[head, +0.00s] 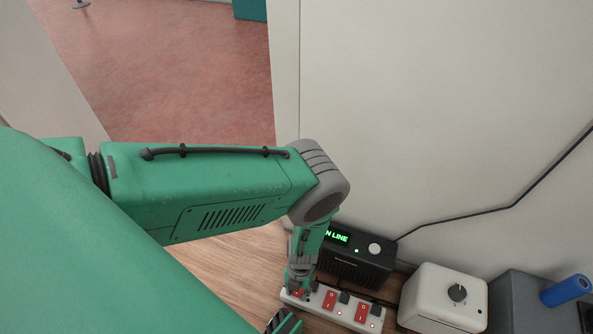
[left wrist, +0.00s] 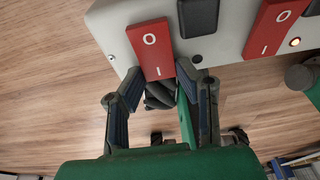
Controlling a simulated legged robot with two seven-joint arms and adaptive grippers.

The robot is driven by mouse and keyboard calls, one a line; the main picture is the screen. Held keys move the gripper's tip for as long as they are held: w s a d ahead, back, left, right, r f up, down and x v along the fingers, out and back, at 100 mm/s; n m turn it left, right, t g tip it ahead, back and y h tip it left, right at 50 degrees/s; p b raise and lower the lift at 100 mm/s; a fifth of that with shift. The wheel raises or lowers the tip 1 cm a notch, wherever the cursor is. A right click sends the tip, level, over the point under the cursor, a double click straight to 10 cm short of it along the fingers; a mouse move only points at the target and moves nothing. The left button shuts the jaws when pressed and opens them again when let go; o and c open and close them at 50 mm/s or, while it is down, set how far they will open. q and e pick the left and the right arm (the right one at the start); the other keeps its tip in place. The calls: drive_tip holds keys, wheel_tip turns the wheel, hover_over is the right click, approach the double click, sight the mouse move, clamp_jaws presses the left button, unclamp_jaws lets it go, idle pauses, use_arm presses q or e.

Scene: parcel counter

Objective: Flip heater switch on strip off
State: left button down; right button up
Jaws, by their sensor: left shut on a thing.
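A white power strip (head: 317,302) with red rocker switches and dark sockets lies on the wooden surface; it also shows at the top of the left wrist view (left wrist: 112,22). My left gripper (head: 297,288) reaches down to the strip's left end. In the left wrist view its two fingers (left wrist: 162,72) are shut about the near end of the end red switch (left wrist: 150,45), marked O and I. A second red switch (left wrist: 273,25) is farther right. No label tells which switch is the heater's. The switch's tilt is hard to judge.
A black box (head: 357,262) with a green display stands behind the strip, by the wall. A white box with a knob (head: 443,298) and a grey box (head: 518,300) with a blue cylinder (head: 566,290) stand to the right. Bare wood (head: 235,262) lies left.

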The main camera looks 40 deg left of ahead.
use_arm(q)
drive_tip(key=shift+w+d+r, duration=0.2)
drive_tip(key=shift+w+r, duration=0.05)
drive_tip(key=shift+w, duration=0.05)
drive_tip(key=c, duration=1.2)
unclamp_jaws()
drive_tip(key=shift+g, duration=0.3)
drive_tip(key=shift+s+a, duration=0.1)
drive_tip(key=v, duration=1.2)
drive_tip(key=shift+f, duration=0.1)
